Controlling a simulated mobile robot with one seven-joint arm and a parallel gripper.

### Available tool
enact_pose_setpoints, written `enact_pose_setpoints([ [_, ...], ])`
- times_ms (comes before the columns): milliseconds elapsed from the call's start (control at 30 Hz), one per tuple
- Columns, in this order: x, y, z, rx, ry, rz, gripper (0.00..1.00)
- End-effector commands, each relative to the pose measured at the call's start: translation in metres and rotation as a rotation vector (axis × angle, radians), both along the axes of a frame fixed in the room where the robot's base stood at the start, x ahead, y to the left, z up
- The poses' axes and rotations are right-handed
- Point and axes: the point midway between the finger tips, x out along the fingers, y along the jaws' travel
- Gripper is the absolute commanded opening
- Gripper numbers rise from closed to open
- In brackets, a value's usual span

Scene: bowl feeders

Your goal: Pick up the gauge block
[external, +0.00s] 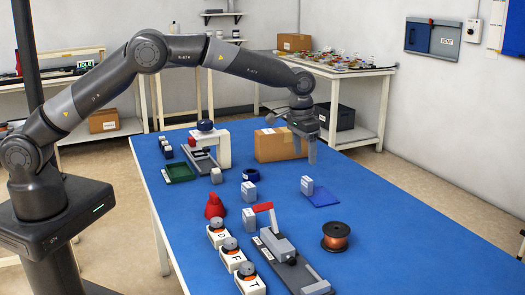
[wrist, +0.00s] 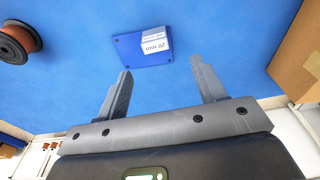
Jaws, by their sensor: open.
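A silver-grey block with a white printed label, which I take for the gauge block (external: 307,186), stands on a flat dark blue plate (external: 326,199) on the blue table. In the wrist view the block (wrist: 155,42) shows its label, seemingly reading in mm, upside down, at the edge of the blue plate (wrist: 130,52). My gripper (external: 300,158) is above the table, behind the block in the external view. In the wrist view its two fingers (wrist: 160,68) are spread apart and empty, with the block beyond the tips, roughly between their lines.
Similar labelled blocks (external: 249,191) stand to the left. A copper-coloured spool (external: 336,237), a clamp with a red handle (external: 275,243) and a red cone-like item (external: 214,206) are nearer. A cardboard box (external: 278,146) stands close to my gripper. The table's right side is clear.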

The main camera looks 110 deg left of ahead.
Motion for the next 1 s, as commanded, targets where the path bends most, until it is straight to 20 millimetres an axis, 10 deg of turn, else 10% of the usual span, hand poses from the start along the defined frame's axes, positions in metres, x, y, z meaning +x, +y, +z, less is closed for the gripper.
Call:
enact_pose_setpoints([
  [700, 0.011, 0.002, -0.092, -0.001, 0.001, -0.001, 0.64],
  [1000, 0.012, 0.002, -0.098, 0.000, -0.001, -0.001, 0.63],
])
